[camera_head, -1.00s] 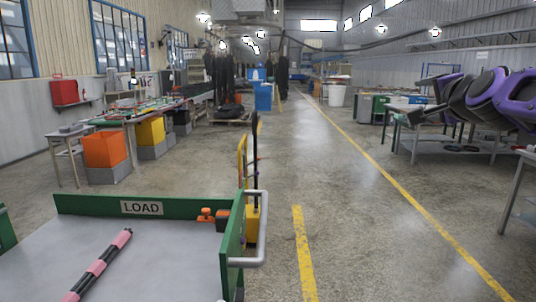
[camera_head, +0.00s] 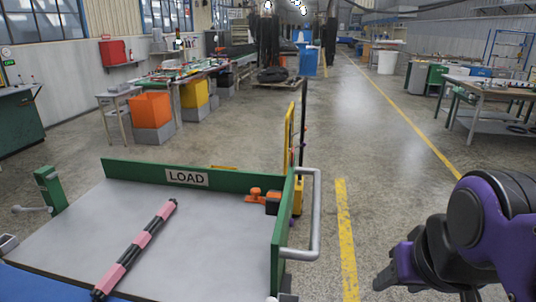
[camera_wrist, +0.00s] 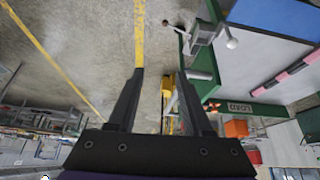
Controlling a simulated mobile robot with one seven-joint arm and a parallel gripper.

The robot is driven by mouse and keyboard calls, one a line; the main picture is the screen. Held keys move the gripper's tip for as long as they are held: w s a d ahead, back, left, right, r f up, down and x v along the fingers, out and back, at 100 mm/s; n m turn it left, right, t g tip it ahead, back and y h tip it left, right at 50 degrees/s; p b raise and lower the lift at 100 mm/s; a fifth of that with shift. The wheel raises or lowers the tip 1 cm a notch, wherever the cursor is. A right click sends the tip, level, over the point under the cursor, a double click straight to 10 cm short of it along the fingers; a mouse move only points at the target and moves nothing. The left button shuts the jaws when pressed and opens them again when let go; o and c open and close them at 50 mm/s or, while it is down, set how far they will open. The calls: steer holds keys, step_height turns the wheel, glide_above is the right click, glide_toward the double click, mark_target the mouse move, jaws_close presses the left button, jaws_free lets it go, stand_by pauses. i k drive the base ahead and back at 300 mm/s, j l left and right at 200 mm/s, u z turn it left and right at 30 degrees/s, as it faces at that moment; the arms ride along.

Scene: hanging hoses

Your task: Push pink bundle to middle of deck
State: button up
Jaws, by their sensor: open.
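The pink bundle (camera_head: 136,250) is a long thin roll with pink and black bands. It lies diagonally on the grey deck (camera_head: 222,230) of the cart, left of the deck's middle in the head view. The deck has green side boards and a LOAD label on its far board. The bundle also shows at the right edge of the wrist view (camera_wrist: 285,75). My gripper (camera_wrist: 160,72) is open and empty, off the deck's right side. In the head view it shows at the lower right, apart from the bundle. The bundle's near end is partly cut off in the wrist view.
An orange and black object (camera_head: 265,200) sits in the deck's far right corner. A grey handle rail (camera_head: 316,215) stands out from the right board. A yellow and black post (camera_head: 298,150) rises behind it. The floor right of the cart is clear.

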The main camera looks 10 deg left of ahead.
mark_target(102, 290)
steer(key=u, duration=1.65)
steer(key=z, duration=0.4)
steer(key=i+j+z, duration=0.25)
steer(key=j, duration=0.15)
steer(key=j+z, duration=0.3)
steer(key=i+j+z, duration=0.15)
steer(key=j, duration=0.7)
steer(key=j+z, duration=0.1)
steer(key=j, duration=0.8)
